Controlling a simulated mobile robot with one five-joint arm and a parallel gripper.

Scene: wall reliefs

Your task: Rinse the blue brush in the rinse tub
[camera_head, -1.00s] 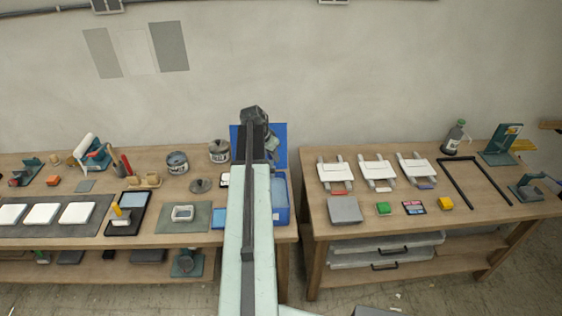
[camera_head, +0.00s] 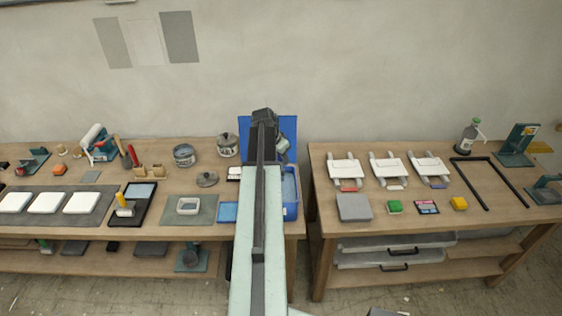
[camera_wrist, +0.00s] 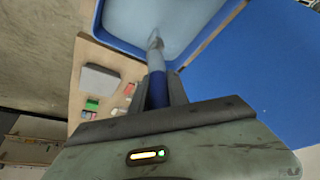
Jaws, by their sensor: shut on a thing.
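My gripper (camera_wrist: 160,88) is shut on the handle of the blue brush (camera_wrist: 157,92) in the wrist view. The brush's grey-blue head points away from the jaws, in front of the blue rinse tub (camera_wrist: 185,55). I cannot tell whether the bristles touch the water or the tub floor. In the head view the tub (camera_head: 291,206) stands at the right end of the left bench, partly hidden by my arm. The brush and jaws are not clearly visible there.
A blue upright panel (camera_head: 286,127) stands behind the tub. A blue pad (camera_head: 227,212) lies left of it, with a lidded can (camera_head: 228,145) farther back. A narrow gap separates this bench from the right bench (camera_head: 330,205), which holds a grey block (camera_head: 354,207) and white frames.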

